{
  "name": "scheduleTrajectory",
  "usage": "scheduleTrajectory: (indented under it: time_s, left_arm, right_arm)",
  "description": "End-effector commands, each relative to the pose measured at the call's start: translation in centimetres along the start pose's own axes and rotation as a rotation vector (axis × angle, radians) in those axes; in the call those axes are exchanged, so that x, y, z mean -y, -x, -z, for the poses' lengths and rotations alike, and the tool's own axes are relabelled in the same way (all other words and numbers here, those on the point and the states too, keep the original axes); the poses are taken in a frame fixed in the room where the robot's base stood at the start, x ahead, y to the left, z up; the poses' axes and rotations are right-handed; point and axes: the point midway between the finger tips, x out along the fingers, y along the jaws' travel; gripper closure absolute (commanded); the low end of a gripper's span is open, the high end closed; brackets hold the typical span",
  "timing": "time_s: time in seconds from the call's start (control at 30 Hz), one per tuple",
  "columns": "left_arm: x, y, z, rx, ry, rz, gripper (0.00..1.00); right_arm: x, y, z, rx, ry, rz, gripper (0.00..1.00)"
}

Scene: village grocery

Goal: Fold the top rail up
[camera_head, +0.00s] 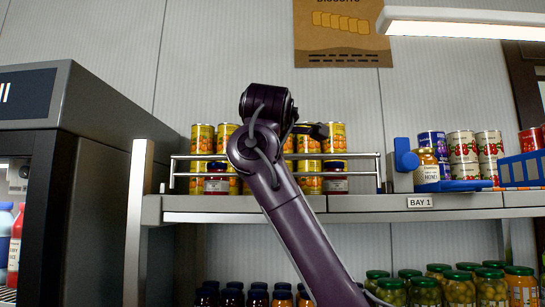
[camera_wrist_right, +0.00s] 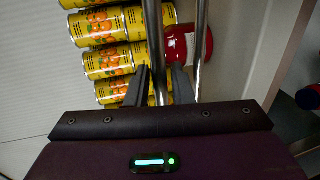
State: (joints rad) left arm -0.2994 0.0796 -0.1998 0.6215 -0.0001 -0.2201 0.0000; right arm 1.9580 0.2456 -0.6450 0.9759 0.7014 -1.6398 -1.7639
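The silver top rail (camera_head: 357,155) runs across the front of the canned goods on the shelf, above a parallel lower rail (camera_head: 357,174). My right arm reaches up in front of the rack and hides its middle; the right gripper's dark end (camera_head: 315,131) shows beside the wrist. In the right wrist view, the right gripper (camera_wrist_right: 161,80) has its two dark fingers apart, one on each side of the top rail (camera_wrist_right: 155,35). The lower rail (camera_wrist_right: 201,40) passes outside the fingers. Firm contact cannot be made out. My left gripper is not in view.
Yellow cans (camera_head: 335,138) and dark-lidded red jars (camera_head: 335,183) stand close behind the rails. A dark cabinet (camera_head: 90,150) stands left. More jars fill the shelf below.

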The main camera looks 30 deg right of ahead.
Motion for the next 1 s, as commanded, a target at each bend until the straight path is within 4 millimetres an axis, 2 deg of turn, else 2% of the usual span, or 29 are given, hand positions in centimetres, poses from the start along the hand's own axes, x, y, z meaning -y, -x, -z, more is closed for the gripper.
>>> scheduleTrajectory:
  time_s: [0.07,0.4,0.8,1.0]
  left_arm:
    - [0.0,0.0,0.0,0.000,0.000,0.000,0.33]
    - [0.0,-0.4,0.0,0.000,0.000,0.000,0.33]
    - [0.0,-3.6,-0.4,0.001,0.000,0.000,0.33]
    - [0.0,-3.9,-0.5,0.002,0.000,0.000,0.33]
  right_arm:
    - [0.0,0.0,0.0,0.000,0.000,0.000,0.69]
    - [0.1,0.4,0.0,-0.001,0.000,-0.001,0.69]
    - [0.3,6.5,0.0,-0.002,0.001,-0.001,0.69]
    - [0.1,7.6,0.0,0.000,0.000,0.002,0.69]
